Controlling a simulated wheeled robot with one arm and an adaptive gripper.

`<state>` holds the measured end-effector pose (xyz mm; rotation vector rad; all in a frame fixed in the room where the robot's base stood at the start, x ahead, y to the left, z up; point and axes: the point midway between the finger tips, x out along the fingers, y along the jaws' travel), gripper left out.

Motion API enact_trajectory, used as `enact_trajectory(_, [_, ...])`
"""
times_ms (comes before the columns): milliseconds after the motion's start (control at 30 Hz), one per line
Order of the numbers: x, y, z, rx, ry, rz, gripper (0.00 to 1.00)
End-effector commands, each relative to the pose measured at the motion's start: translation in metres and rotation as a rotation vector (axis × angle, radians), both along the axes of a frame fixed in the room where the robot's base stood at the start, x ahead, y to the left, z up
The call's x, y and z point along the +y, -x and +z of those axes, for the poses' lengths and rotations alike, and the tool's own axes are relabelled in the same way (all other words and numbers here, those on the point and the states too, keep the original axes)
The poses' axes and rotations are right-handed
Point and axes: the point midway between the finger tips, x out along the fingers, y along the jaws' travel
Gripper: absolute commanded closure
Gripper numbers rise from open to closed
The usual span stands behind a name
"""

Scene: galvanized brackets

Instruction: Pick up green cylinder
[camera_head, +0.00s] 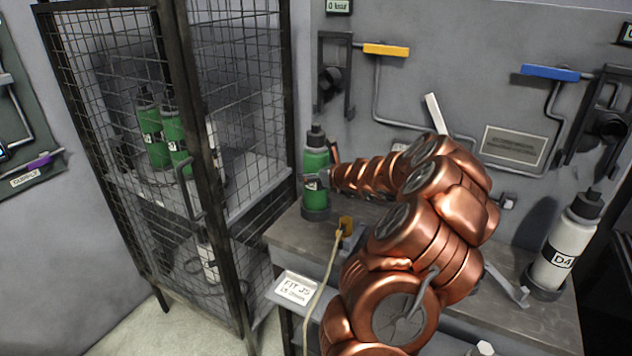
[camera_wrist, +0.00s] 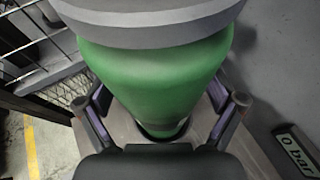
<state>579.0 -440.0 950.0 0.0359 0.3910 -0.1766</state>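The green cylinder (camera_head: 316,164) with a dark cap stands upright in a dark round holder on the grey workbench, in the head view. My gripper (camera_head: 323,180) reaches it from the right at mid-height, with a finger across its front. In the wrist view the green cylinder (camera_wrist: 155,75) fills the middle. The fingers of my gripper (camera_wrist: 161,98) stand on either side of it, spread, with narrow gaps seeming to show between the pads and the green body. The arm hides part of the bench in the head view.
A mesh cage (camera_head: 240,110) with more green cylinders (camera_head: 172,140) stands close on the left. A white cylinder (camera_head: 562,250) marked D4 stands at the bench's right. Wall brackets carry a yellow handle (camera_head: 386,50) and a blue handle (camera_head: 550,73). A hose hangs at the bench front.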

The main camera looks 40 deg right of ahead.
Motion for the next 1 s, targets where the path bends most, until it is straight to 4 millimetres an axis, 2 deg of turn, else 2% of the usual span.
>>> enact_trajectory(67, [-0.0001, 0.0001, -0.0001, 0.0, 0.0, 0.0, 0.2])
enact_trajectory(767, [-0.0001, 0.0002, -0.0002, 0.001, 0.0, 0.0, 0.93])
enact_trajectory(1000, [-0.0003, 0.0001, 0.0017, -0.001, 0.001, -0.001, 0.93])
